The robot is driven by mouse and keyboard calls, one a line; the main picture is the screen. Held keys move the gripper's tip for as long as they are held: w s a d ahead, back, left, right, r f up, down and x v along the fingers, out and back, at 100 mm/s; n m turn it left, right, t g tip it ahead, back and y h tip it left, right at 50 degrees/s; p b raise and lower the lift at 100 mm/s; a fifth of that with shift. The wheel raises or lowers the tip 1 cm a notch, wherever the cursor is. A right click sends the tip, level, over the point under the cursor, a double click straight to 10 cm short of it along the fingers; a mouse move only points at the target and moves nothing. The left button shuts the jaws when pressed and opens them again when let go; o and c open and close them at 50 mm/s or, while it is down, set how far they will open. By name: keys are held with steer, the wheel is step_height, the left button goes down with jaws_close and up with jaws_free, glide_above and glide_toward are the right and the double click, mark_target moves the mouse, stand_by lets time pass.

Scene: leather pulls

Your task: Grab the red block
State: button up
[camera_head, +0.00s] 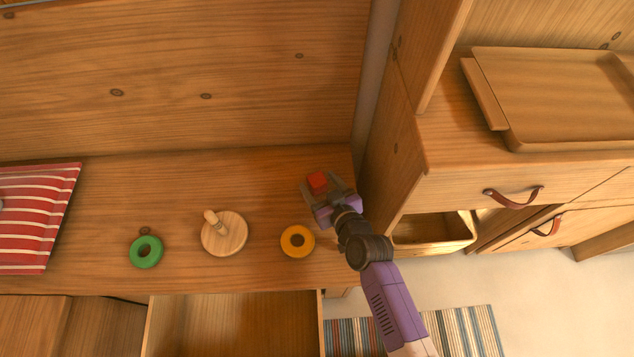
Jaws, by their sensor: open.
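The red block (317,182) is a small cube near the right end of the wooden counter. My gripper (325,188) reaches in from the lower right. Its jaws are open, with the block between or just under the fingers from this view. I cannot tell whether a finger touches the block. The lower part of the block is partly hidden by the gripper.
A red striped cloth (30,220) is at far left. A cabinet side (392,130) stands close right. An open drawer (235,325) is below.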

steer(key=shift+x, duration=0.95)
steer(key=c, duration=1.5)
steer(key=shift+o, duration=0.2)
